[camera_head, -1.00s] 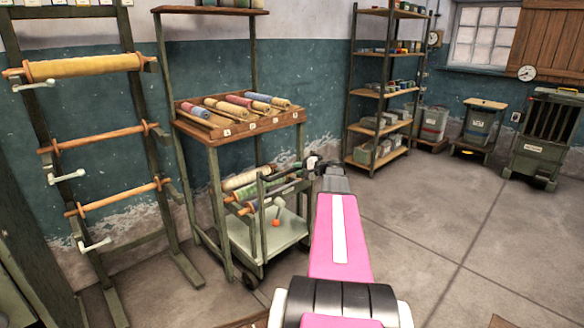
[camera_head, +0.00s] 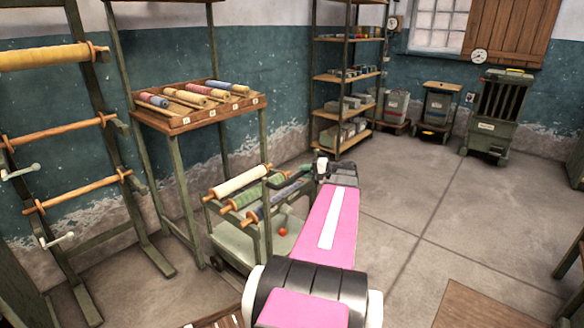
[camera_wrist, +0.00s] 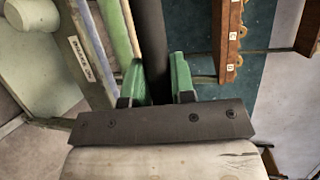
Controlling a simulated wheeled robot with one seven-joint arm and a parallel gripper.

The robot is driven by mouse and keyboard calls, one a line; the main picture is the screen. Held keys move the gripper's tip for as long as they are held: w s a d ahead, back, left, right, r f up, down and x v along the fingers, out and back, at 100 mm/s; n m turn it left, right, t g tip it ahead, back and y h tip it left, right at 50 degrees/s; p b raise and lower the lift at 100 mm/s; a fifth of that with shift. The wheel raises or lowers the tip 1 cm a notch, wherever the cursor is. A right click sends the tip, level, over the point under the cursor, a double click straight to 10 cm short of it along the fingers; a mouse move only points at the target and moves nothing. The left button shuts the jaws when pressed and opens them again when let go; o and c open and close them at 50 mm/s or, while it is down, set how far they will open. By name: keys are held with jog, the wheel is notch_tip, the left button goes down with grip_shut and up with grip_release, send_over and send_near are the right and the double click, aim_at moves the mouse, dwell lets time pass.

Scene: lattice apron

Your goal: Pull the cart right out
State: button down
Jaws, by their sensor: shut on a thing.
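The cart (camera_head: 230,243) is a low grey-green trolley with a flat tray, a post frame and several fabric rolls in white, green and blue. It stands in front and to the right of the wooden display stand (camera_head: 176,122), mostly clear of its legs. My gripper (camera_head: 321,168) is at the cart's upper right end, partly hidden by my pink arm. In the wrist view, the green fingers of my gripper (camera_wrist: 159,80) are closed around a dark bar (camera_wrist: 151,35), the cart's handle. The cart's lower right side is hidden behind my arm.
A rack with rollers and cranks (camera_head: 78,130) stands at the left. Shelving (camera_head: 345,77) and several bins (camera_head: 437,112) line the back wall. Open concrete floor (camera_head: 440,200) lies to the right. A brown mat or board (camera_head: 485,305) is at the lower right.

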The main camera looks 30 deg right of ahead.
jog(key=s+d, duration=0.3)
jog(key=s, duration=0.5)
jog(key=shift+s, duration=0.2)
jog(key=c, duration=1)
grip_release()
jog(key=shift+s+d, duration=0.1)
jog(key=shift+s, duration=0.05)
jog(key=v, duration=1)
jog(key=shift+s+d+r, duration=0.15)
jog(key=shift+s+d, duration=0.1)
jog(key=shift+s, duration=0.05)
